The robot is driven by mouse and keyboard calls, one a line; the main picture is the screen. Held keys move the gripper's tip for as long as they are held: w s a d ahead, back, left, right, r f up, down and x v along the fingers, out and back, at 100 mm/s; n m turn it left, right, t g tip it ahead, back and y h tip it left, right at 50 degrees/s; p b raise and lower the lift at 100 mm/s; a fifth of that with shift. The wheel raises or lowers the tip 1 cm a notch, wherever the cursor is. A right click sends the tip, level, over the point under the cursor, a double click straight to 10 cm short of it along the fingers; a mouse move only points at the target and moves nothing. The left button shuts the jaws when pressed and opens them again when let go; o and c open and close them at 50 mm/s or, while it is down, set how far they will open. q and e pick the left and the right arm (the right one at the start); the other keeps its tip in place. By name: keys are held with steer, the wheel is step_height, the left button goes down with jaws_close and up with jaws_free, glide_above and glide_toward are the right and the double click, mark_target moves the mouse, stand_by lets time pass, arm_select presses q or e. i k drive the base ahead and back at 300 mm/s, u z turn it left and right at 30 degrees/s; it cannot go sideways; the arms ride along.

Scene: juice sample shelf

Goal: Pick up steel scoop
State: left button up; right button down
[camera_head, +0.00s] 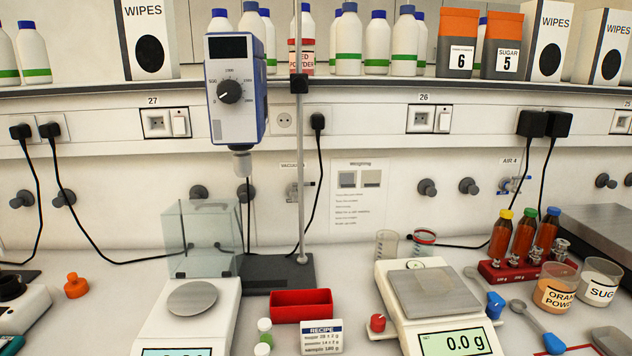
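A grey, metal-looking scoop (518,306) lies on the bench at the right, beside the right-hand balance. Its bowl is toward the back, and its handle runs down to the right to a blue end (553,343). Another slim grey utensil (471,274) lies behind it, close to the balance, with a blue piece (495,304) near its front end. I cannot tell for sure whether they are joined, or which of the two is the steel scoop. Neither of my grippers shows in the head view.
The right balance (408,327) reads 0.0 g. An orange powder beaker (555,288), a sugar beaker (600,282) and a red rack (505,272) with several bottles crowd the scoop. A red tray (301,304) and left balance (159,326) stand further left.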

mark_target(554, 346)
steer(key=z, duration=1.35)
